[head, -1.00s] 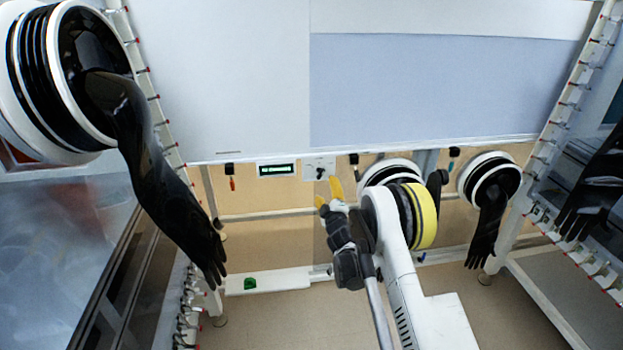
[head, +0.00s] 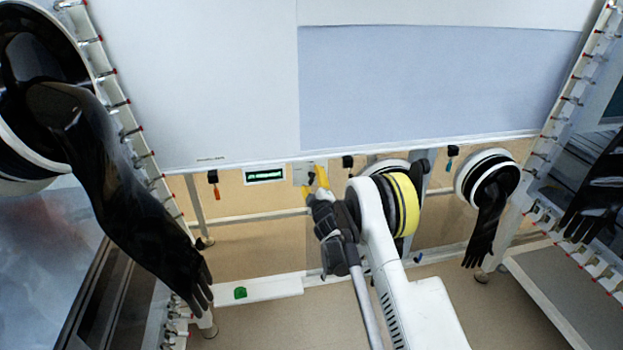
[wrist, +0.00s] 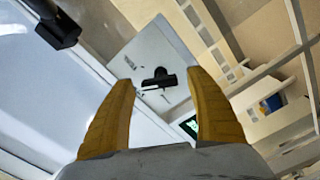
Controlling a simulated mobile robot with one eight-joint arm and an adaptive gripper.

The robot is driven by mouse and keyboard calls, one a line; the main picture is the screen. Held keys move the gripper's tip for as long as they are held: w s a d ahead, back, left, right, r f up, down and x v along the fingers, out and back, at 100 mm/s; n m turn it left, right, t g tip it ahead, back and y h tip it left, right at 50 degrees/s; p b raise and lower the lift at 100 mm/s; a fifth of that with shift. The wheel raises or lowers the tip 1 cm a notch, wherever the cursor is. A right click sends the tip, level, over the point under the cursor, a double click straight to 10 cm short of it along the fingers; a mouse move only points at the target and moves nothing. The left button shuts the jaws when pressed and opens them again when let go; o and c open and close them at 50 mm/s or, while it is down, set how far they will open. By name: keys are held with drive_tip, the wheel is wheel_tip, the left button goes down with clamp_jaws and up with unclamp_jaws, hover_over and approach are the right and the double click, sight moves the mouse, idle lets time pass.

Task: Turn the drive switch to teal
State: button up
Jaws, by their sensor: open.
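The drive switch is a black knob (wrist: 158,80) on a pale square plate (wrist: 148,55) in the wrist view. It lies between the two yellow fingers in the picture, with a gap on each side. I see no teal mark, and I cannot read the knob's setting. In the head view the plate (head: 300,174) sits under the large panel's lower edge, and the fingers partly cover it. My gripper (head: 315,182) is open and empty, with its tips close to the plate. I cannot tell whether they touch it.
A small display (head: 265,175) with a green screen is left of the plate. Black fittings (head: 213,178) hang on both sides of it. A long black glove (head: 120,200) hangs at left, another (head: 488,230) at right. A green object (head: 240,293) lies on a low white ledge.

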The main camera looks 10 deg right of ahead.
drive_tip(key=shift+s, duration=0.1)
drive_tip(key=c, duration=1.2)
